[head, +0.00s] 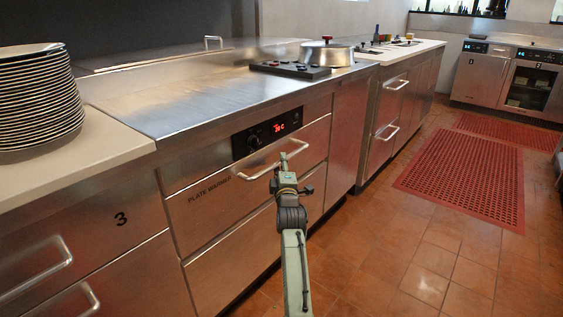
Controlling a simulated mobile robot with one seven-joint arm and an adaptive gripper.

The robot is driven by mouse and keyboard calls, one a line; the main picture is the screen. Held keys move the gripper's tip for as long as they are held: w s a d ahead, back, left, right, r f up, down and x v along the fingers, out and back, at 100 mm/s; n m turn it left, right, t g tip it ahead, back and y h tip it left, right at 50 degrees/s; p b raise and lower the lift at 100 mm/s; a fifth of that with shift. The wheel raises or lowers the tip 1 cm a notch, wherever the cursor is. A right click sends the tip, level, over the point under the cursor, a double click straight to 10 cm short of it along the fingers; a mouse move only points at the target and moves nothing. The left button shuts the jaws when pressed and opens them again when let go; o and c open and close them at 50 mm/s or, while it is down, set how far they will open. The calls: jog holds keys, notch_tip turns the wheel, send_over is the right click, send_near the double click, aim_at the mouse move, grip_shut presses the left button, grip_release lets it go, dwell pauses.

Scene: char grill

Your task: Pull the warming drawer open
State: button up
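The warming drawer (215,199) is a steel front marked "PLATE WARMER", below a black control panel (267,133) with a red lit display. Its front looks flush with the steel around it, so it appears closed. Its bar handle (256,174) runs across the upper part of the front. My gripper (284,163) is at the middle of this handle, reaching up from below. It overlaps the bar in the picture. The fingertips are too small and partly hidden, so I cannot tell whether they are shut around the bar or only beside it.
A plate stack (38,98) stands on the pale counter (105,146) at left. A lidded pan (326,53) sits on the steel top beyond black controls (290,69). Other handled drawers (85,245) flank the warmer. Tiled floor (370,255) at right is open, with red mats (466,178) farther off.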

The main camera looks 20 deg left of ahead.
jog(key=shift+x, duration=0.95)
jog(key=shift+c, duration=0.5)
grip_shut()
